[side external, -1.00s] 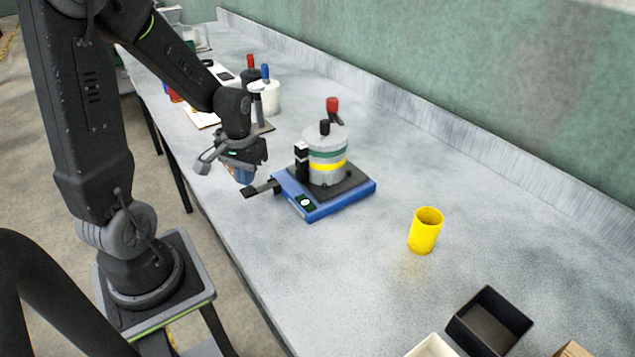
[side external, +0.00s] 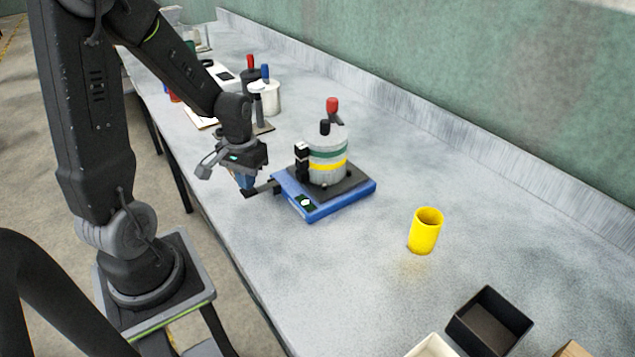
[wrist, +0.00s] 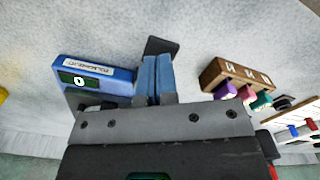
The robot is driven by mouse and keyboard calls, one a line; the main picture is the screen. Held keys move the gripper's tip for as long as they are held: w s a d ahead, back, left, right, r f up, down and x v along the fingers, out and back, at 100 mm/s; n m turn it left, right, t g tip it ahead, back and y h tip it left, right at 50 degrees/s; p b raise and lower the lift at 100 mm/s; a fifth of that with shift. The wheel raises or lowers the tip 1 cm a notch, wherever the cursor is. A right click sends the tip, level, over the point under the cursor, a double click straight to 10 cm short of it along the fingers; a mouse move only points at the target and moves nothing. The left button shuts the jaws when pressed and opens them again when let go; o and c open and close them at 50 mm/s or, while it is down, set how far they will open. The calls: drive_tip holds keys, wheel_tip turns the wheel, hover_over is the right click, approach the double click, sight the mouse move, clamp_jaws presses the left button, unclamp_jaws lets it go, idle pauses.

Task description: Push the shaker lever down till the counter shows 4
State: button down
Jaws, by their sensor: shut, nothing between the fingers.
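The shaker has a blue base (side external: 340,203) with a grey jar (side external: 326,160) with yellow and green bands on top. Its dark lever (side external: 263,188) sticks out from the base's left side. The lever's end pad (wrist: 158,46) shows just past my fingertips in the wrist view. The counter (wrist: 79,80) on the base reads 0 in the wrist view. My gripper (side external: 247,182) points down, shut and empty, its blue fingertips at the outer end of the lever. I cannot tell whether they touch it.
A yellow cup (side external: 425,232) and a black open box (side external: 489,321) stand to the right. Bottles with red and blue tops (side external: 266,92) stand behind my gripper. A wooden block with coloured pegs (wrist: 236,75) shows in the wrist view. The bench around the shaker's front is clear.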

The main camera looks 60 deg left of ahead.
drive_tip(key=shift+f, duration=1.2)
drive_tip(key=shift+r, duration=3.05)
drive_tip(key=shift+f, duration=1.3)
drive_tip(key=shift+f, duration=0.1)
drive_tip(key=shift+f, duration=1.65)
drive_tip(key=shift+r, duration=3.05)
